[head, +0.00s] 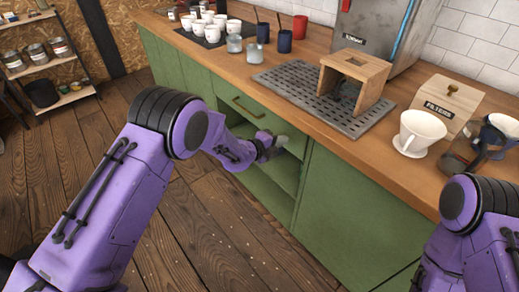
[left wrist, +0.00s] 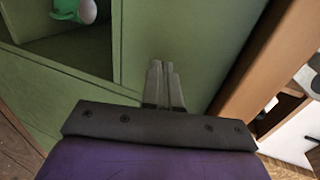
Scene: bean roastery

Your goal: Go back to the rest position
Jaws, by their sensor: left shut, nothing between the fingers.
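My left arm is purple and reaches in from the left in the head view. Its gripper (head: 270,146) is in front of the open shelf bay (head: 284,190) of the green cabinet, below the counter edge. The left wrist view shows the gripper (left wrist: 164,84) with its two fingers together, empty, in front of a green cabinet panel (left wrist: 190,40). My right arm shows at the lower right of the head view, but its gripper is out of the frame.
The wooden counter (head: 240,70) holds white cups (head: 191,21), a drip tray (head: 310,98) with a wooden stand (head: 357,70), a white dripper (head: 418,133) and a filter box (head: 447,100). A shelf rack (head: 62,100) stands at far left. Wooden floor (head: 215,225) is clear before the cabinet.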

